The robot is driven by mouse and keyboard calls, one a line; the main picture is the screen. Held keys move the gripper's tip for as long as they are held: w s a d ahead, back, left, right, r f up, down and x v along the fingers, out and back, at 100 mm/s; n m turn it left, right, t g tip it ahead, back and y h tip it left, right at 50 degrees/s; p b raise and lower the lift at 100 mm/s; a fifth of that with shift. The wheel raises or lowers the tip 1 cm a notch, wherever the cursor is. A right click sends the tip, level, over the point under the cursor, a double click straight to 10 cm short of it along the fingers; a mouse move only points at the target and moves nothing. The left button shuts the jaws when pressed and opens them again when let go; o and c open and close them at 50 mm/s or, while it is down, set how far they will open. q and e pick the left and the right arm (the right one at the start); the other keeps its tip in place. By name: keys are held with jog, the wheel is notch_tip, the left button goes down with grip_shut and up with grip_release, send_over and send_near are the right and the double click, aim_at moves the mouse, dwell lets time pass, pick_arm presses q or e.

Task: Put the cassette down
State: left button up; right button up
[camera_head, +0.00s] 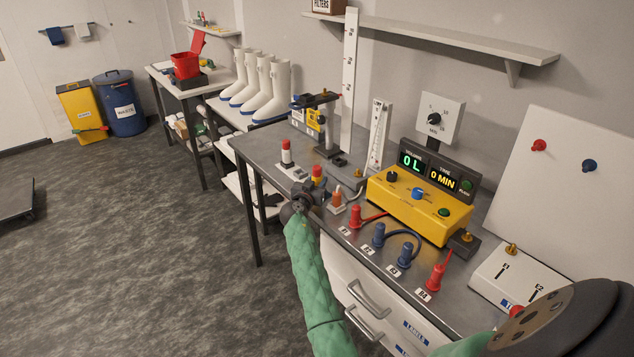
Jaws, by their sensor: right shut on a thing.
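My right gripper (305,194), at the end of the green-sleeved arm, is at the front left edge of the steel bench (262,150). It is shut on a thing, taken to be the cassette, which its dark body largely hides. A small red-and-yellow piece (317,173) shows just beyond the fingers; I cannot tell whether it is part of the held thing or stands behind it. I cannot tell whether the held thing touches the bench. My left gripper is not in view.
A white-and-red piece (287,154) stands behind the gripper, and an orange piece (338,199) is to its right. Red and blue plugs (379,235) line the front edge before the yellow meter box (418,203). A black clamp stand (327,140) stands farther back.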

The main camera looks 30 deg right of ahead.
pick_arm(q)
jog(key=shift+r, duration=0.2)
pick_arm(e)
jog(key=shift+f, duration=0.15)
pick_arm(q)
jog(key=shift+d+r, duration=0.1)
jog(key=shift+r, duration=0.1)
pick_arm(e)
jog(key=o, duration=1)
jog(key=shift+c, duration=0.2)
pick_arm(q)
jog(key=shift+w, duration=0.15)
pick_arm(e)
jog(key=shift+r, duration=0.2)
